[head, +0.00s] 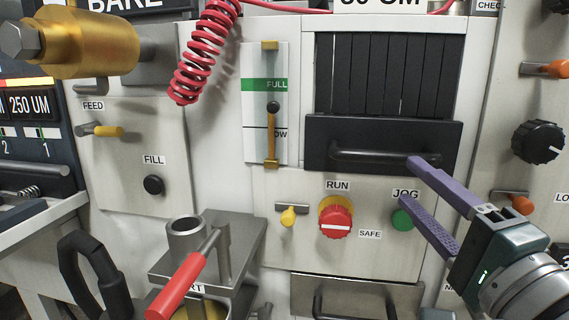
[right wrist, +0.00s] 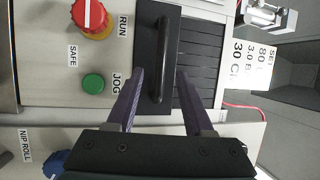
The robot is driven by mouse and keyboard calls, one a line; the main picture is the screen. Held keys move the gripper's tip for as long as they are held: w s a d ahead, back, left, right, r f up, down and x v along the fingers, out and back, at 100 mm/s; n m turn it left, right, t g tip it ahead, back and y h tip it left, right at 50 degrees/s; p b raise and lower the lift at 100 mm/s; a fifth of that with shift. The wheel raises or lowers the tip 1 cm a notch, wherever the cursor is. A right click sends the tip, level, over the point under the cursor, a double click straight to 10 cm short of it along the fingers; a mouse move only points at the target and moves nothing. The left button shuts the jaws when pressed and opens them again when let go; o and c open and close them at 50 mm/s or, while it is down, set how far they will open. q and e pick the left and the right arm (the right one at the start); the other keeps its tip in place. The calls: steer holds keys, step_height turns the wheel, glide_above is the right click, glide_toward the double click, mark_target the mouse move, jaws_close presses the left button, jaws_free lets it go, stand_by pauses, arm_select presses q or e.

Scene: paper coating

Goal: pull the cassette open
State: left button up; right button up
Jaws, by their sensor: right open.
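The cassette (head: 450,128) is a black front panel with a dark bar handle (head: 372,156), below a window of black vertical slats. The panel sits flush against the pale machine face. My right gripper (head: 408,181) comes in from the lower right with its purple fingers open, near the handle's right end. One finger is over the panel's right part, the other lower, by the green JOG button. In the right wrist view the handle (right wrist: 163,50) runs between the open fingers (right wrist: 160,78). I see no clear contact. My left gripper is not in view.
The red RUN/SAFE knob (head: 336,222) and green JOG button (head: 402,218) sit below the cassette. A red coiled hose (head: 205,50) hangs at upper left. A red-handled lever (head: 182,283) stands at lower left.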

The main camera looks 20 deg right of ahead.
mark_target(386, 161)
steer(key=x, duration=0.8)
steer(key=shift+w+r, duration=0.1)
steer(key=shift+w, duration=0.2)
steer(key=shift+c, duration=0.4)
jaws_close()
stand_by(0.6)
